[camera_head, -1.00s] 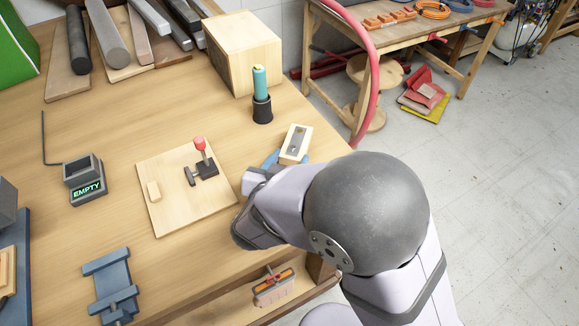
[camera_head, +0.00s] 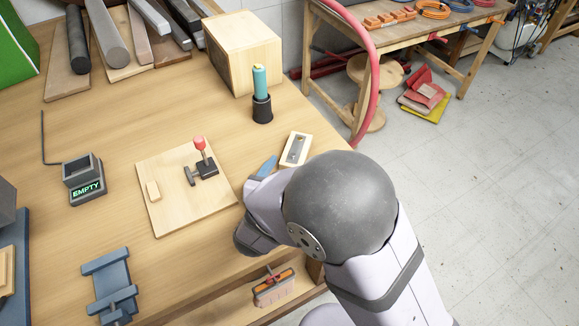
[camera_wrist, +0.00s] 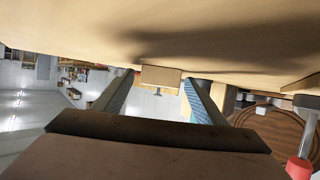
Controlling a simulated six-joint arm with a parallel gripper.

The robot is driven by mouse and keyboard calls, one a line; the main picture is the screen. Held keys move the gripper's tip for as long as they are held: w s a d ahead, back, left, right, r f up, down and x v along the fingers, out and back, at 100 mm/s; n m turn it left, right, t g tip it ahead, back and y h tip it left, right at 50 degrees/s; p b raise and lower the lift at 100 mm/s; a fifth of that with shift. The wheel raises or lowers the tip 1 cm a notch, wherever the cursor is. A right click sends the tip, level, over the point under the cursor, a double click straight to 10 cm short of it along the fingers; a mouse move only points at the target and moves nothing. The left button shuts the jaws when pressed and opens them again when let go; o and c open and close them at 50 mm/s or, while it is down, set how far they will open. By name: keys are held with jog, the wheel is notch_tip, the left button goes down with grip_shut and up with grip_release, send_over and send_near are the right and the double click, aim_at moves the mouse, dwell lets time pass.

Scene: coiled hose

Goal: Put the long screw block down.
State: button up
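The long screw block (camera_head: 297,150) is a pale wooden block with a grey plate and dark holes on top. It lies on the workbench right of the square board in the head view. In the wrist view the block (camera_wrist: 160,75) appears end-on against the tabletop, beyond and between the fingers. My gripper (camera_wrist: 160,91) is open, with clear gaps between its blue-padded fingers and the block. In the head view one blue finger (camera_head: 266,167) shows just left of the block; my arm hides the rest of the gripper.
A square board (camera_head: 165,205) with a red-knobbed clamp (camera_head: 203,160) lies left of my gripper. A black holder (camera_head: 262,109) with a teal-handled item stands behind the block. A grey box marked EMPTY (camera_head: 86,187) and a blue vise (camera_head: 111,285) are farther left. The bench edge is close on the right.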

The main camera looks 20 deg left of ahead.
jog(key=shift+r, duration=0.15)
jog(key=v, duration=1.2)
